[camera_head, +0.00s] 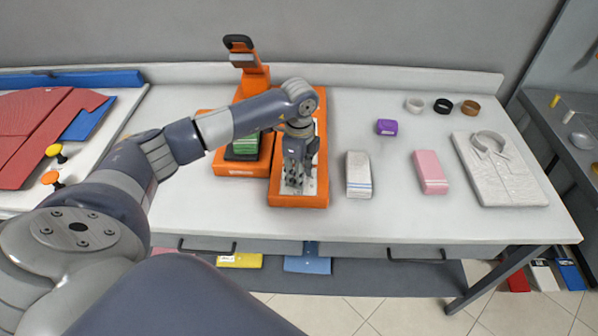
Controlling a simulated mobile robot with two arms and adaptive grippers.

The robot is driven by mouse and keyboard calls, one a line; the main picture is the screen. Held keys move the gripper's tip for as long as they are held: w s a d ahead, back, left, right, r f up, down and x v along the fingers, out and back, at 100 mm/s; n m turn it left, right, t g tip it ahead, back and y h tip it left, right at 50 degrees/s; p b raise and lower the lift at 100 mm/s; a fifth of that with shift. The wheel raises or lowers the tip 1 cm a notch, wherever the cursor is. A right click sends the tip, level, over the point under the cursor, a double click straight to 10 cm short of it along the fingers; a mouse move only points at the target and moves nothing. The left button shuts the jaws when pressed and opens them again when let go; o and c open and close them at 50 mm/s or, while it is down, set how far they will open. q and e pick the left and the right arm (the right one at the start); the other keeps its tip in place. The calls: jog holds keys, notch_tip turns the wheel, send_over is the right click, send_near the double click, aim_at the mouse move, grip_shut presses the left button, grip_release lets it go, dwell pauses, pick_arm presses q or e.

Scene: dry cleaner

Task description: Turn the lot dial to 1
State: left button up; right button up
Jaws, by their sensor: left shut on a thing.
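An orange machine (300,201) stands on the white table, with a light panel on its right part. My left gripper (296,184) points down at this panel, with its fingers closed low over it. The gripper is shut on the lot dial, which the fingers and wrist hide. The dial's marks and its setting cannot be read. My right gripper is not in view.
The machine's left part holds a green stack (244,146), and a black-handled orange post (240,47) rises behind. To the right lie a white stack (358,173), a purple block (386,127), a pink stack (430,171) and a folded shirt (500,170). The front right tabletop is clear.

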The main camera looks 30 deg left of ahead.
pick_arm(q)
jog(key=o, duration=1.1)
notch_tip(320, 180, up, 12)
jog(key=shift+r, duration=0.1)
